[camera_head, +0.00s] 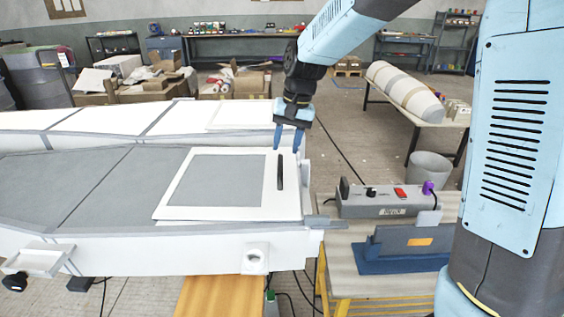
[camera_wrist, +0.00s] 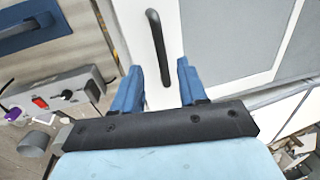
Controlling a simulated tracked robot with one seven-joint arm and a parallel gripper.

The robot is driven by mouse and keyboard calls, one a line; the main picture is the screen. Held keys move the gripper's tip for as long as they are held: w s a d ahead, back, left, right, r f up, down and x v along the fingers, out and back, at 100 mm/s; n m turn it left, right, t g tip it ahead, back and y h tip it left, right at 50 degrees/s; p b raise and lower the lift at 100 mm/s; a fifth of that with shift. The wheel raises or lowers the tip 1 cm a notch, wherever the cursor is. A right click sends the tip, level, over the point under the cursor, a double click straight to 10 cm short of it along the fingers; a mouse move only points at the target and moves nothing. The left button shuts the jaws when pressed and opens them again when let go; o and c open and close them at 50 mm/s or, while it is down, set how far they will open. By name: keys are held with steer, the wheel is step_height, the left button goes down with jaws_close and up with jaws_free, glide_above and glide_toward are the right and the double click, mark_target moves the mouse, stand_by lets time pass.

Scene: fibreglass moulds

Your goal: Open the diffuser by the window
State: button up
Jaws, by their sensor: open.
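A white-framed panel with a grey centre, which I take to be the diffuser (camera_head: 169,205), lies flat on the near long white-and-grey body and looks shut. Its black bar handle (camera_head: 280,170) stands near the right edge of the frame. In the wrist view the handle (camera_wrist: 165,45) shows beyond the fingertips, between their lines, on the white frame (camera_wrist: 140,25). My gripper (camera_head: 287,150) is open and empty, pointing down close to the handle, blue fingers apart. The fingers (camera_wrist: 159,75) do not appear to touch the handle. No window is clearly visible.
A yellow-legged bench (camera_head: 385,285) at right holds a grey power box (camera_head: 385,202) with a red switch and a blue-based holder (camera_head: 400,262). A second long white body (camera_head: 100,120) lies behind. Cardboard boxes (camera_head: 235,82) and a bucket (camera_head: 430,168) stand on the floor.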

mark_target(281, 167)
steer(key=shift+a+f, duration=0.2)
steer(key=shift+f, duration=0.8)
steer(key=shift+a+f, duration=0.2)
steer(key=shift+f, duration=0.85)
steer(key=shift+a+f, duration=0.2)
steer(key=shift+f, duration=0.8)
jaws_close()
